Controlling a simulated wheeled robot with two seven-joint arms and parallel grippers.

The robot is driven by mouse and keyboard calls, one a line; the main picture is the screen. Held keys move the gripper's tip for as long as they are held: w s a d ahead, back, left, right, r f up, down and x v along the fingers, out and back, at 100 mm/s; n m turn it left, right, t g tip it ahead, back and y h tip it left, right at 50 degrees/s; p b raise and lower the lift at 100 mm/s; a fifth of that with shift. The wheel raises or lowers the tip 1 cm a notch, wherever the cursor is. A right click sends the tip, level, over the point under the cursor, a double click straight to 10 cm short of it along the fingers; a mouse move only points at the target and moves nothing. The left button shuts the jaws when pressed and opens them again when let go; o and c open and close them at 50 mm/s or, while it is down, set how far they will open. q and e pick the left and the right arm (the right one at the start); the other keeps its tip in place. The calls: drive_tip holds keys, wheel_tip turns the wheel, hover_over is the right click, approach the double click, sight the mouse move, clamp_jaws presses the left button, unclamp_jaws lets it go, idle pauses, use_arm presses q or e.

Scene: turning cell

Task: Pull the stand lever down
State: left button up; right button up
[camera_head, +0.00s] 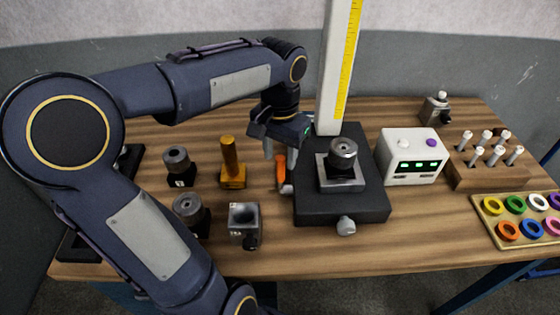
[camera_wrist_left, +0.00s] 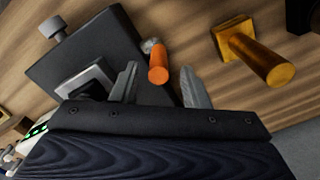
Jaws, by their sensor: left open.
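The stand (camera_head: 310,206) has a black base, a white column with a yellow scale and a small plate carrying a round metal part. Its lever has an orange handle (camera_head: 284,176) at the base's left side, partly hidden by my left gripper in the head view. In the left wrist view the orange handle (camera_wrist_left: 158,68) shows end-on between the two fingers. My left gripper (camera_head: 280,157) is open and empty, just above the handle, with one finger to each side. I cannot tell whether the fingers touch it. My right gripper is not in view.
A brass block with an upright post (camera_head: 232,170) stands close left of the lever. Dark round parts (camera_head: 178,165) and a grey block (camera_head: 243,218) are further left and in front. A white meter box (camera_head: 411,157), a wooden peg rack (camera_head: 487,174) and a ring tray (camera_head: 490,208) are right.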

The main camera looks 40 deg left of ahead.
use_arm(q)
drive_tip(key=shift+f, duration=1.4)
drive_tip(key=shift+s+d, duration=0.1)
clamp_jaws()
